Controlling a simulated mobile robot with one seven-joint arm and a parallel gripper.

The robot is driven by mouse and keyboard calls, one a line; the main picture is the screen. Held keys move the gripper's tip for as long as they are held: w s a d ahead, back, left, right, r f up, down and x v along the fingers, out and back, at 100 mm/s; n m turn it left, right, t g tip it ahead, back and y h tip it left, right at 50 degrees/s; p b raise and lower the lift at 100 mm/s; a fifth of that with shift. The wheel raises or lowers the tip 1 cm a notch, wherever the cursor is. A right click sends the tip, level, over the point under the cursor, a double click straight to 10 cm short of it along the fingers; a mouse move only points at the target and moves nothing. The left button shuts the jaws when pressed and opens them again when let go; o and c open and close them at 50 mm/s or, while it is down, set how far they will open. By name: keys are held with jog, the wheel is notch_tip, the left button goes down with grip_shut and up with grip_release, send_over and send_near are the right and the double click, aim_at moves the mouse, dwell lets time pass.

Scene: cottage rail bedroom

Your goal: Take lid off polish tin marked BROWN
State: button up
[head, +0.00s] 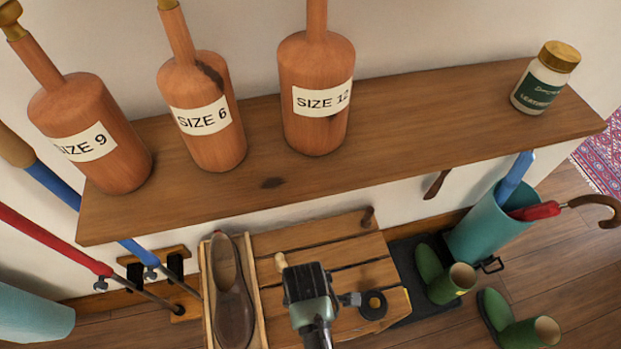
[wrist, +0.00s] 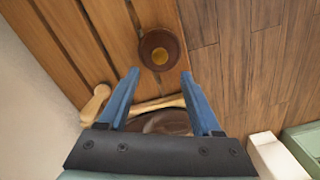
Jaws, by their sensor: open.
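A small round dark brown tin (head: 372,304) with a yellowish round centre sits on the slatted wooden bench top, near its right front corner. In the wrist view the tin (wrist: 160,49) lies just beyond my fingertips, about midway between them. No word on it is readable, and I cannot tell whether the centre is a label or part of the lid. My gripper (wrist: 160,72) is open and empty, its blue fingers apart.
A brown shoe (head: 234,300) lies in a wooden frame left of the bench (head: 330,245). A pale wooden handle (wrist: 95,103) lies near my left finger. A shelf (head: 400,115) with labelled wooden shoe forms and a jar (head: 544,80) overhangs behind. Green boots (head: 445,275) stand right.

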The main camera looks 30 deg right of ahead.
jog(key=f, duration=0.2)
jog(key=f+b, duration=0.1)
jog(key=f, duration=0.1)
jog(key=f+b, duration=0.1)
jog(key=shift+s+d+f, duration=0.25)
jog(key=shift+d+f, duration=0.1)
jog(key=shift+f, duration=0.05)
grip_shut()
